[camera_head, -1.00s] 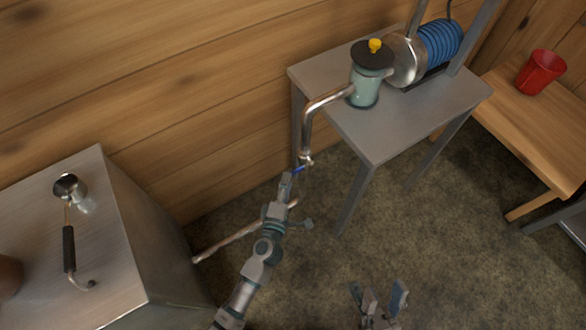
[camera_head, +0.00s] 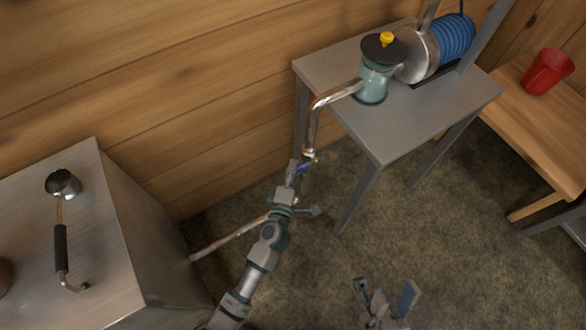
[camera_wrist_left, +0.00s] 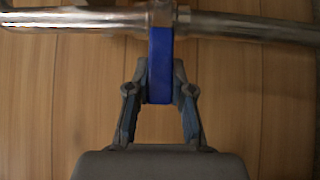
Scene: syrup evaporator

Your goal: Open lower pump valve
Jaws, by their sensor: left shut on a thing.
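The lower pump valve has a blue handle (camera_head: 303,169) on the metal pipe (camera_head: 312,130) that drops from the pump (camera_head: 376,78). In the left wrist view the blue handle (camera_wrist_left: 160,65) sticks out from the valve body (camera_wrist_left: 161,14), square to the pipe as seen there. My left gripper (camera_head: 294,172) is at the handle; in the wrist view its two fingers (camera_wrist_left: 160,92) are closed on the handle's sides. My right gripper (camera_head: 387,296) is open and empty, low in the head view over the floor, apart from the valve.
The pump stands on a grey metal table (camera_head: 415,118) whose legs are near the valve. A steel box (camera_head: 110,225) with a ladle (camera_head: 62,225) is at left. A red cup (camera_head: 548,71) is on a wooden bench at right. Wooden wall (camera_head: 190,90) behind.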

